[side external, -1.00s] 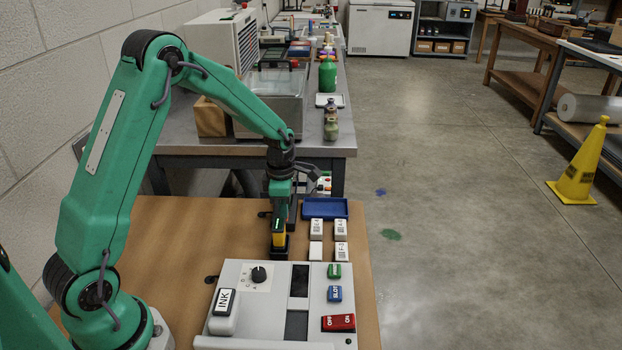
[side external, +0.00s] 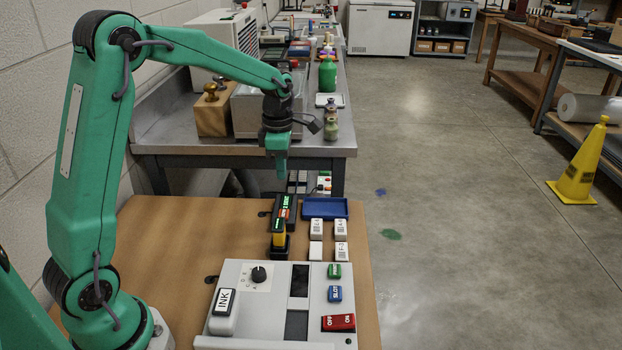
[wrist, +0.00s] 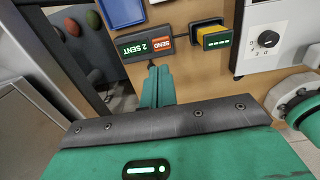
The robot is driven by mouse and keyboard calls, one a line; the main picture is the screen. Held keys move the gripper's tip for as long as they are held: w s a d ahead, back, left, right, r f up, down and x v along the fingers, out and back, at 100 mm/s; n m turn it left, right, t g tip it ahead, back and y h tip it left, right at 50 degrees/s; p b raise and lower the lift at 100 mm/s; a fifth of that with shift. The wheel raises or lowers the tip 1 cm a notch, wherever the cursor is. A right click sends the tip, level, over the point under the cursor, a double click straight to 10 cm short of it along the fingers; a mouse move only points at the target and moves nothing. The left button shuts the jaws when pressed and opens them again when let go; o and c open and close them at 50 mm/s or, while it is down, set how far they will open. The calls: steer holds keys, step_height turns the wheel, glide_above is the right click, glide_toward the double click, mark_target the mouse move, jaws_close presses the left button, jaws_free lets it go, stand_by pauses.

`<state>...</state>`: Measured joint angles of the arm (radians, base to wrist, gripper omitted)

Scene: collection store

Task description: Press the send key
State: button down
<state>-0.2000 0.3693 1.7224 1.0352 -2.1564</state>
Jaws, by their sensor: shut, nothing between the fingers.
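The send key (wrist: 161,43) is a red key marked SEND on a dark box (side external: 291,208) at the far edge of the brown table. Beside the key, the box's green display (wrist: 139,48) reads what looks like "2 SENT". My gripper (side external: 281,178) is above the box in the side view, pointing down and clear of it. In the wrist view its fingers (wrist: 157,72) are together and empty, and their tips appear just below the key in the picture. The key is small in the side view.
A yellow-and-black device (side external: 279,234) with a lit green display stands in front of the box. A blue tray (side external: 325,208) and several white labelled blocks (side external: 317,229) lie to the right. A grey panel (side external: 259,310) with a knob and keys is nearer. A metal bench (side external: 230,143) stands behind.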

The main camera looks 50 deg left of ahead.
steer(key=shift+r, duration=1)
steer(key=s+d+r+m+t, duration=0.1)
steer(key=s+d+r+m, duration=0.25)
steer(key=s+m, duration=0.2)
steer(key=s+d+r+m+t, duration=0.2)
steer(key=s+r+m, duration=0.3)
steer(key=m, duration=0.2)
steer(key=s+d+m+t, duration=0.2)
steer(key=s+d+m, duration=0.1)
steer(key=s+m, duration=0.9)
steer(key=shift+s+d+f+m, duration=0.2)
steer(key=shift+d+f+m, duration=0.2)
steer(key=shift+m, duration=0.85)
